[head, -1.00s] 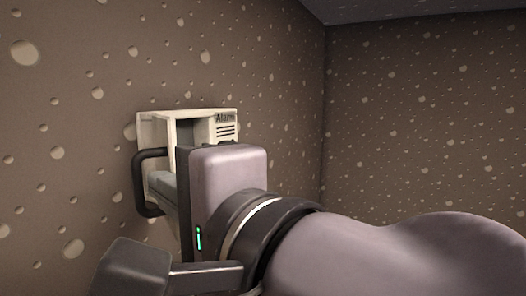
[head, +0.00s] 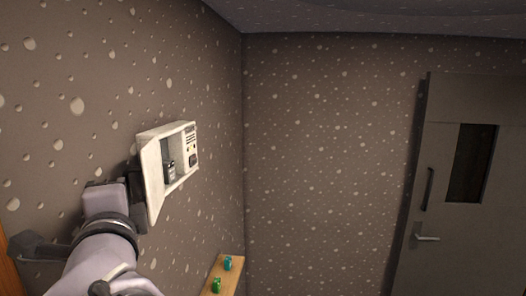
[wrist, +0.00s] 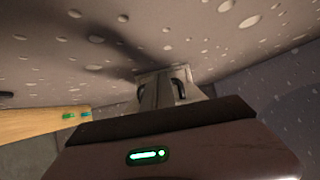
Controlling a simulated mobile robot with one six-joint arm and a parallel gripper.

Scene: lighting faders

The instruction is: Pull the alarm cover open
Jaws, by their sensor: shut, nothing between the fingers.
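The alarm box (head: 181,152) is a cream unit on the left wall in the head view. Its front is open, showing a dark recess with a small grey device inside. The cover (head: 153,188) stands swung out from the box's left side. My gripper (head: 138,186) is shut and empty, just left of the cover, on its outer face side. Its fingertips are partly hidden behind the cover, and I cannot tell whether they touch it. The cover's handle is hidden in the head view. In the wrist view the alarm unit (wrist: 163,76) shows small beyond my gripper.
A wooden shelf (head: 224,270) with a teal item (head: 227,263) and a green item (head: 216,285) is below the box. A grey door (head: 455,230) with a dark window stands at the right. The space between the shelf and the door looks clear.

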